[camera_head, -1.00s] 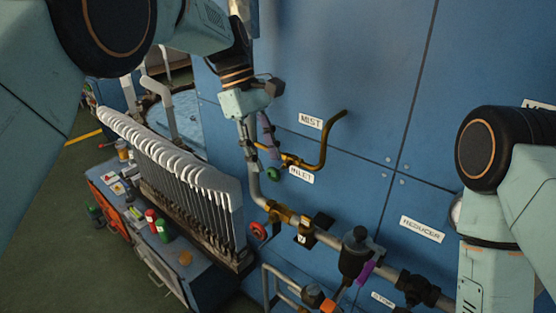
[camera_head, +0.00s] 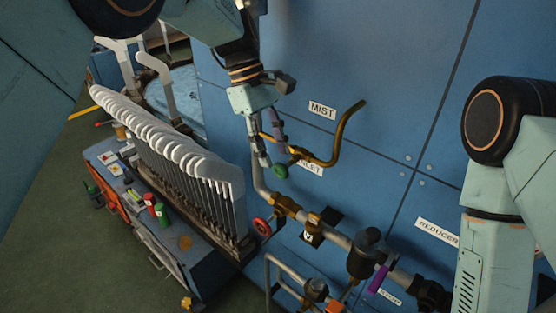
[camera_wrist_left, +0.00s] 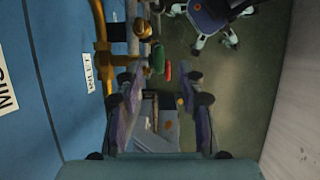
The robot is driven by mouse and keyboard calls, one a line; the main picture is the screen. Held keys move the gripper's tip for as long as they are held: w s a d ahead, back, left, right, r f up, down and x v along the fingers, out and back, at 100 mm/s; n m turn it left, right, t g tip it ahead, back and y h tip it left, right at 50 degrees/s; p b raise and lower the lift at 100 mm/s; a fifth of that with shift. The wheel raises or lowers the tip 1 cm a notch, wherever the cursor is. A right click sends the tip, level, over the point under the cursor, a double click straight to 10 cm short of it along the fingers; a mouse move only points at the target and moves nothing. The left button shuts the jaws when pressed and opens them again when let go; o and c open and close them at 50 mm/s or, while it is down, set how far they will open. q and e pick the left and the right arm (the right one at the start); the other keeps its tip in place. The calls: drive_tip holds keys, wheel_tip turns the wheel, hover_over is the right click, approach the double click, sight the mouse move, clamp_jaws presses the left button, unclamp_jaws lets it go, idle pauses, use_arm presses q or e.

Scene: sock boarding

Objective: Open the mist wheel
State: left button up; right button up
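The small green wheel (camera_head: 281,170) sits on the brass valve (camera_head: 318,160) of the bent pipe, below the MIST label (camera_head: 322,110). The green wheel also shows in the left wrist view (camera_wrist_left: 157,58), beyond the fingers. My left gripper (camera_head: 270,158) points down just above the green wheel in the head view. Its two purple-padded fingers are wide apart with nothing between them. In the left wrist view the open gripper (camera_wrist_left: 164,88) has the wheel ahead, near the upper middle. I cannot tell whether a fingertip touches it. My right gripper is out of view.
A red wheel (camera_head: 262,227) sits lower on the brass pipe fitting. A row of white sock boards (camera_head: 170,140) stands left of the pipes on a blue bench (camera_head: 205,262). A dark pipe fitting (camera_head: 366,258) is at lower right. The blue panel (camera_head: 400,60) is flat.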

sight(280, 163)
use_arm(q)
drive_tip(key=d+f, duration=0.1)
drive_tip(key=s+d+f, duration=0.1)
drive_tip(key=f, duration=0.1)
drive_tip(key=shift+s+d+f+p, duration=0.15)
drive_tip(key=shift+d+f+p, duration=0.05)
drive_tip(key=shift+f+p, duration=0.1)
drive_tip(key=shift+a, duration=0.5)
drive_tip(key=shift+c, duration=0.3)
drive_tip(key=shift+w+f, duration=0.1)
drive_tip(key=shift+w, duration=0.1)
drive_tip(key=shift+c, duration=0.8)
drive_tip(key=shift+d, duration=0.4)
drive_tip(key=c, duration=0.5)
drive_tip(key=shift+a, duration=0.15)
clamp_jaws()
